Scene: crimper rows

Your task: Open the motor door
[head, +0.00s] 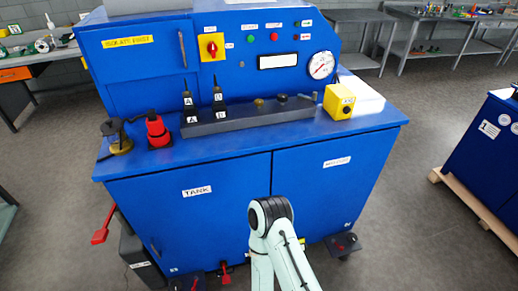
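The blue machine cabinet (232,160) stands in front of me with two front doors side by side. The left door (215,225) has a label reading TANK. The right door (325,195) has a white label (337,162) too small to read surely; it seems to be the motor door. Both doors look shut, with a thin seam between them. One of my pale arms (290,262) rises from the bottom edge and bends at a black joint before the doors, hiding the lower part of the seam. Neither gripper shows.
The worktop holds a yellow box (339,101), a grey rail (250,118) with levers, and a red bottle-like item (157,130). A red pedal or lever (102,232) sticks out at lower left. Another blue cabinet (495,150) stands at right, with open floor (410,215) between.

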